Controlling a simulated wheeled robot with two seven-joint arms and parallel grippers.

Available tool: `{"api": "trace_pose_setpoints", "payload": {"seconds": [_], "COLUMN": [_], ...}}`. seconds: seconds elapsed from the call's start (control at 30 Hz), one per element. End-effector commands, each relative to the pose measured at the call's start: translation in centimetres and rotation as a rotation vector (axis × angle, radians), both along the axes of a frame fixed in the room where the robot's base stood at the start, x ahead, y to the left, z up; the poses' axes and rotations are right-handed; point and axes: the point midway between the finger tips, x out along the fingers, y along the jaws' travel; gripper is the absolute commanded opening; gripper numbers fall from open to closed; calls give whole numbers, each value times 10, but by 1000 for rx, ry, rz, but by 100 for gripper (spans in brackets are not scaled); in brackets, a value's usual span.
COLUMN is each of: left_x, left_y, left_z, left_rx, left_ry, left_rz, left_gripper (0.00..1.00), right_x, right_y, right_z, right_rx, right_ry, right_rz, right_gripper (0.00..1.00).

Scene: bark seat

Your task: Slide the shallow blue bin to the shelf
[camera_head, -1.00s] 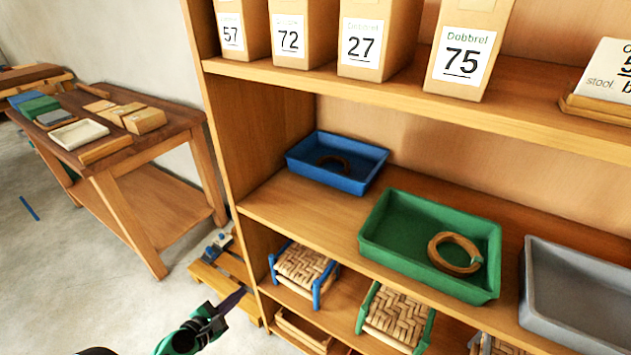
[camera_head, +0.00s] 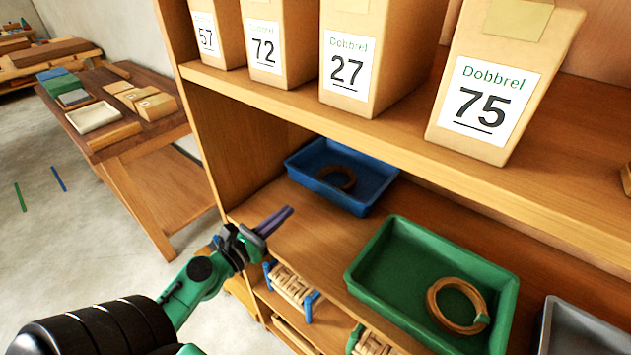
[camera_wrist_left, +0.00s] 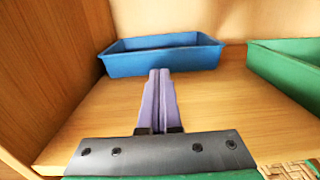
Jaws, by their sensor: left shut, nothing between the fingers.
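The shallow blue bin (camera_head: 345,201) sits on the middle board of the shelf (camera_head: 290,212), near its left upright, with a brown ring (camera_head: 337,177) inside. My left gripper (camera_head: 282,216) is shut and empty at the front of that board, a little before the blue bin. In the left wrist view the closed purple fingers (camera_wrist_left: 160,80) point at the blue bin's front wall (camera_wrist_left: 165,64); their tips overlap its lower edge in the picture, and I cannot tell whether they touch. My right gripper is not in view.
A green bin (camera_head: 385,290) with a brown coil stands to the right on the same board, and a grey bin (camera_head: 585,325) beyond it. Boxes stand on the board above. Woven stools (camera_head: 292,287) are below. A wooden workbench (camera_head: 150,130) is at left.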

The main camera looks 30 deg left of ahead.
Motion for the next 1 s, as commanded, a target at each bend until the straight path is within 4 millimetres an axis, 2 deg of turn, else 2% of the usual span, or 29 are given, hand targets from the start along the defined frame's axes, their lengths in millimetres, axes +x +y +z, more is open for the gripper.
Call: {"api": "trace_pose_setpoints", "payload": {"seconds": [0.03,0.17,0.4,0.5,1.0], "left_x": [12,41,89,101,111], "left_y": [-1,-6,-13,-15,-16], "left_z": [11,10,7,4,2], "left_rx": [0,3,4,3,1], "left_ry": [-4,-3,-3,-1,0], "left_rz": [-1,0,1,1,2], "left_gripper": [0,0,0,0,0], "right_x": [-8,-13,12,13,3], "right_y": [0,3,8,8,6], "right_z": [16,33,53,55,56], "right_rx": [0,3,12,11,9], "right_ry": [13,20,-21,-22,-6], "right_rz": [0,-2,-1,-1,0], "right_gripper": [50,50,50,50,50]}}
